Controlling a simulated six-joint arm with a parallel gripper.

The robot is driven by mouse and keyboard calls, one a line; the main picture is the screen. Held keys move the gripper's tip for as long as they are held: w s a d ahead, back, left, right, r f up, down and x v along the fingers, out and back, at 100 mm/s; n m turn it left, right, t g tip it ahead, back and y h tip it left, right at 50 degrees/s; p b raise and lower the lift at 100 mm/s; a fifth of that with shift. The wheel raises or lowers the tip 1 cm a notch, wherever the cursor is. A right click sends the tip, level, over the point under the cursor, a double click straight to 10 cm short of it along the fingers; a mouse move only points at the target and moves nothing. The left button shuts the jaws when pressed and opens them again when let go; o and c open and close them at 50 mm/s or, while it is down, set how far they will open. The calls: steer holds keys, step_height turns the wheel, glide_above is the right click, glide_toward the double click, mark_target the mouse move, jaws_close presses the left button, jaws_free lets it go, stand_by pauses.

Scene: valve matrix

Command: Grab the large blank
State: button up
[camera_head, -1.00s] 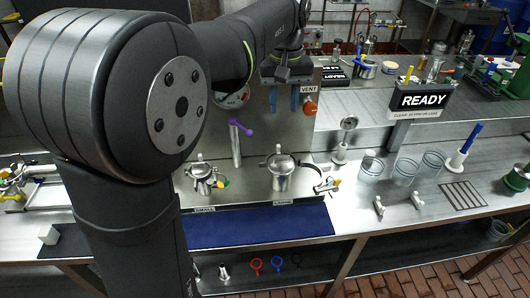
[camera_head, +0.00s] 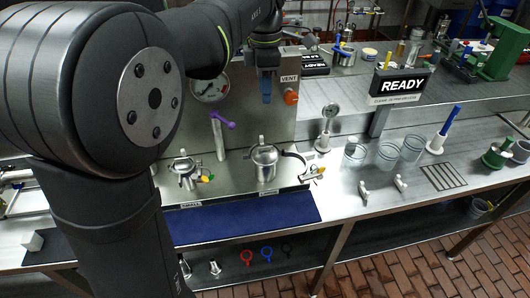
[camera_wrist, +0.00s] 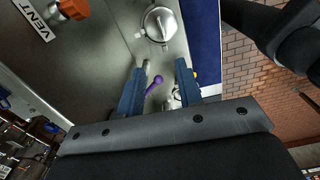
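My gripper (camera_head: 266,98) hangs in front of the upright steel panel, above the vessels. In the wrist view its two blue fingers (camera_wrist: 160,68) stand apart with nothing held between them. A purple-handled valve (camera_head: 222,122) shows between the fingers in the wrist view (camera_wrist: 154,84), beyond them. I cannot tell for sure which thing is the large blank. Small metal pieces (camera_head: 214,268) lie on the lower shelf, and two pale fittings (camera_head: 364,193) stand on the bench; either kind is too small to identify.
Two lidded steel vessels (camera_head: 264,165) stand on the bench behind a blue mat (camera_head: 240,217). An orange knob (camera_head: 291,97) sits by the VENT label. Coloured rings (camera_head: 266,254) lie below.

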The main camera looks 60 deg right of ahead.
mark_target(265, 151)
steer(key=shift+n, duration=0.3)
step_height(265, 151, down, 17)
steer(key=shift+a+f, duration=0.1)
steer(key=shift+f, duration=0.1)
jaws_close()
